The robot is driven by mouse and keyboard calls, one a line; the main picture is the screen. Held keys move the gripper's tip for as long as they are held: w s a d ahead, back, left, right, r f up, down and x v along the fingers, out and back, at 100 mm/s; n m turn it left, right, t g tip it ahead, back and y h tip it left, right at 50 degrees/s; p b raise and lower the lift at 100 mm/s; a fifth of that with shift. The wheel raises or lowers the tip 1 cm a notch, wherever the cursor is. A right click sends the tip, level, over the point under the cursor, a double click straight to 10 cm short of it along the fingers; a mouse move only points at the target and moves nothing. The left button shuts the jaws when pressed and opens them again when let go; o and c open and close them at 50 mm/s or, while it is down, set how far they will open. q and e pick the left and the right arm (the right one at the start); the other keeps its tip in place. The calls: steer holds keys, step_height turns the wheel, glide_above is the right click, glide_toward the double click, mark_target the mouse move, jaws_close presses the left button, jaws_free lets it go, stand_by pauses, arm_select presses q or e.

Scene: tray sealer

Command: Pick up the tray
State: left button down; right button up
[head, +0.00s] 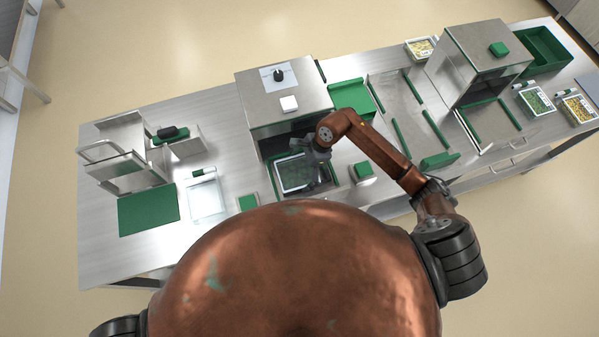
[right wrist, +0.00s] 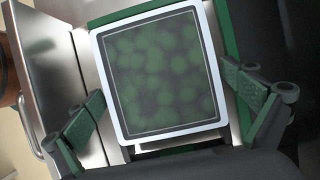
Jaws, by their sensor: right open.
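The tray (right wrist: 176,133) has a white rim and a dark see-through top with green round contents under it. In the head view the tray (head: 277,175) sits in the front opening of a steel sealing machine (head: 290,112). My right gripper (head: 317,160) is over the tray and hides part of its right side. In the right wrist view my right gripper (right wrist: 160,88) is open, with one green-padded finger on each side of the tray. The fingers look apart from the rim, and nothing is held. My left gripper is not in view.
A green mat (head: 148,210) and a steel stand (head: 125,158) are at the left of the bench. A second steel machine (head: 478,58), filled trays (head: 534,101) and a green bin (head: 547,52) are at the right. Green guide rails (head: 402,137) lie between the machines.

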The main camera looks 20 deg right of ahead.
steer(key=shift+c, duration=0.3)
steer(key=c, duration=0.9)
steer(key=shift+c, duration=0.6)
steer(key=shift+r, duration=0.15)
